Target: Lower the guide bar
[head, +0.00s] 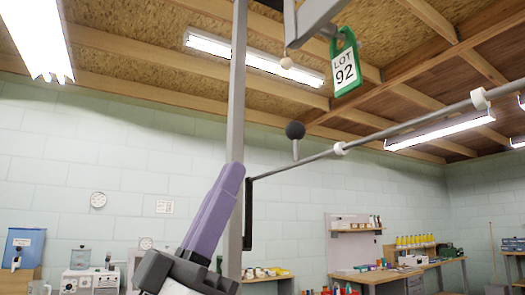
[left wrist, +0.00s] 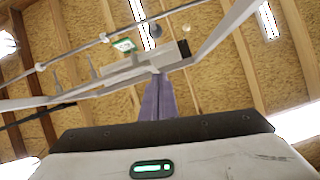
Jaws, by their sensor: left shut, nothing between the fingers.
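The guide bar (head: 415,119) is a thin grey rod with white rings, slanting up to the right from a dark upright bracket (head: 248,212) beside a grey post (head: 239,90). A black ball knob (head: 295,130) on a short stem stands at the bar. My left gripper (head: 233,168) has purple fingers pointing up, closed together and empty, in front of the post and left of the knob. Its fingers also show in the left wrist view (left wrist: 158,80). My right gripper is not visible.
A small pale bead (head: 286,63) hangs nearby. Workbenches with shelves (head: 375,275) stand along the far wall. Open air lies right of the post below the bar.

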